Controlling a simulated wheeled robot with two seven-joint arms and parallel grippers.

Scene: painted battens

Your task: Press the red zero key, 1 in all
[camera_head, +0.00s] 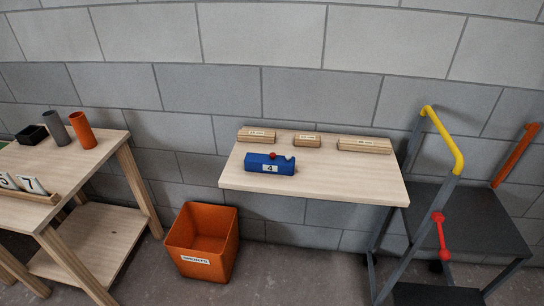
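A blue box-shaped device (262,166) sits on the wall table, left of the table's middle. A small red key (273,155) is on its top. A pale knob or key (289,157) is on its top at the right end. A white plate on its front reads "4" (269,168). Neither of my grippers is in view, and nothing touches the device.
Three labelled wooden blocks (257,135) stand along the back of the wall table (350,185). An orange bin (204,243) is on the floor. A left table (100,150) bears two cylinders, a black tray and number cards. A yellow-handled trolley (444,140) stands right.

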